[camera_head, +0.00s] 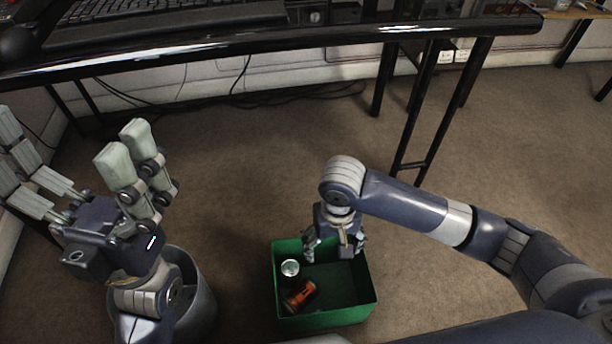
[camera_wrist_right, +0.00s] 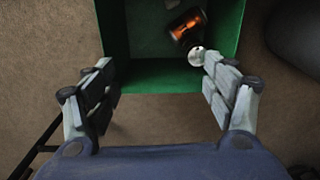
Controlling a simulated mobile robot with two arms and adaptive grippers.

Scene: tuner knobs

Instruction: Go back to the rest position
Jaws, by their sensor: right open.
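My right gripper (camera_head: 335,248) hangs above the back part of a green box (camera_head: 368,285) on the floor. In the right wrist view its fingers (camera_wrist_right: 158,72) are spread apart with nothing between them, and the box wall (camera_wrist_right: 165,76) lies beyond. In the box lie an orange and black can (camera_head: 299,296) and a silver round piece (camera_head: 290,268). The can (camera_wrist_right: 185,28) and the silver end (camera_wrist_right: 196,56) also show in the right wrist view; I cannot tell whether they are one item. My left gripper (camera_head: 68,150) is raised at the left, fingers spread and empty.
A black desk (camera_head: 250,42) with a keyboard (camera_head: 150,20) runs across the back, its dark legs (camera_head: 412,120) behind my right arm. A grey, bin-like container (camera_head: 198,310) stands below my left gripper. Cables lie along the wall. Carpet (camera_head: 520,150) at the right is clear.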

